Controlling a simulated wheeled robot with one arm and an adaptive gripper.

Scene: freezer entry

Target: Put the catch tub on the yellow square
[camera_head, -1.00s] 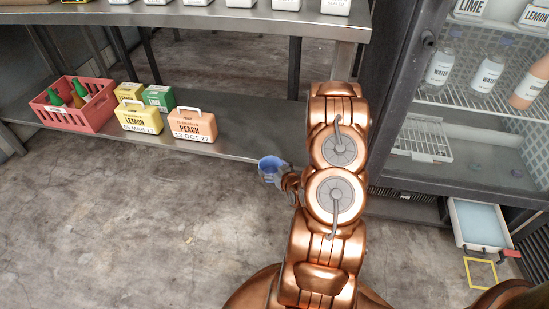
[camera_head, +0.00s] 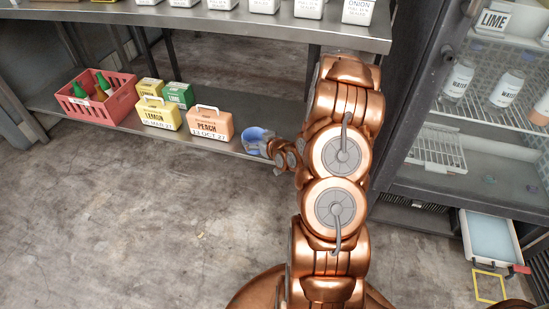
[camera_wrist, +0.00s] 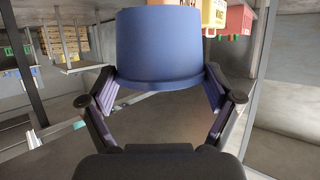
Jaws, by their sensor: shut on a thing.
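The catch tub appears to be the blue tub (camera_head: 254,134). My gripper (camera_wrist: 166,98) is shut on it, with one finger on each side of its wall in the wrist view, where the tub (camera_wrist: 160,45) fills the upper middle. In the head view the tub is by the front edge of the low shelf, right of the peach carton; whether it touches the shelf I cannot tell. The yellow square (camera_head: 476,285) is an outline on the floor at the lower right, in front of the fridge. Nothing shows inside it.
A white tray with a blue inside (camera_head: 464,228) juts out under the fridge (camera_head: 397,175), just behind the square. The low shelf (camera_head: 70,125) holds a red crate (camera_head: 112,111), yellow and green cartons and a peach carton (camera_head: 211,124). The floor (camera_head: 150,220) at left is clear.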

